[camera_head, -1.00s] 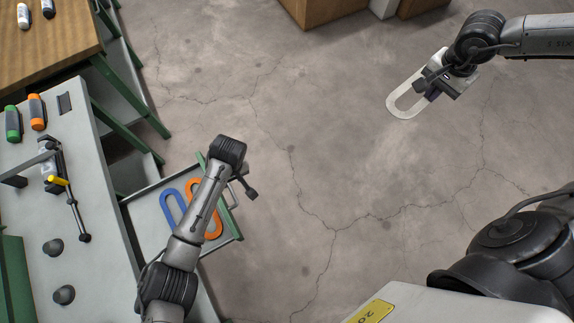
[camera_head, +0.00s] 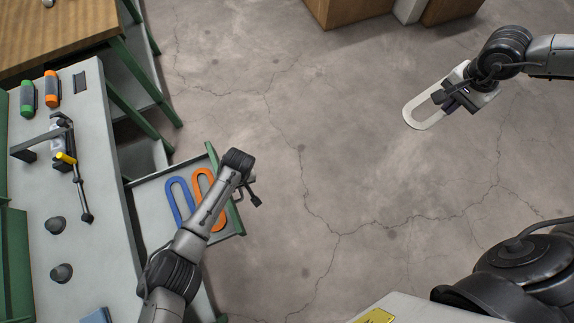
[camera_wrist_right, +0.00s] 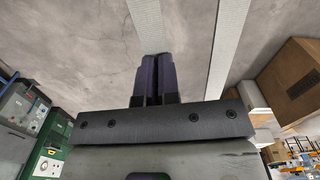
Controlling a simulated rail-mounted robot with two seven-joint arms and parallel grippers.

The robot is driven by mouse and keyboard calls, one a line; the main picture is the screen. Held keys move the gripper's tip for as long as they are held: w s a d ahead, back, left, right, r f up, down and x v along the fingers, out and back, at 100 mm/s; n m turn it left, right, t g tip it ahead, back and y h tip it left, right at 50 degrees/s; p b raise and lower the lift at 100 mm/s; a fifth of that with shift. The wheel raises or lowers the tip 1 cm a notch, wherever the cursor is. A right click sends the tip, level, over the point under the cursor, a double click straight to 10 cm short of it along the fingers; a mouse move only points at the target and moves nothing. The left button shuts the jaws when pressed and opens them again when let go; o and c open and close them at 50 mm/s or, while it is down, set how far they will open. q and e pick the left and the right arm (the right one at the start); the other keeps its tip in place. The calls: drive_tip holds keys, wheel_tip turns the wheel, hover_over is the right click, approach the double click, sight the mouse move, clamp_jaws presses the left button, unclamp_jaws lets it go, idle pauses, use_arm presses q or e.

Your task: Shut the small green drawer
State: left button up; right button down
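The small green drawer (camera_head: 150,202) stands open at the bench's right side, its green front panel (camera_head: 213,160) facing right. A blue loop (camera_head: 172,198) and an orange loop (camera_head: 200,178) lie in it. My left gripper (camera_head: 252,192) is at the drawer front, beside its handle (camera_head: 247,182). Whether it touches the handle or its fingers are open is unclear, and my left arm hides part of the drawer.
The grey bench (camera_head: 100,165) bears green and orange bottles (camera_head: 51,88), a yellow-handled device (camera_head: 64,157) and dark knobs (camera_head: 60,272). A wood-topped table (camera_head: 60,35) stands behind it. Brown boxes (camera_head: 350,12) stand at the back. The floor between my arms is clear.

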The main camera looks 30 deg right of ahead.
use_arm(q)
clamp_jaws()
idle(0.3)
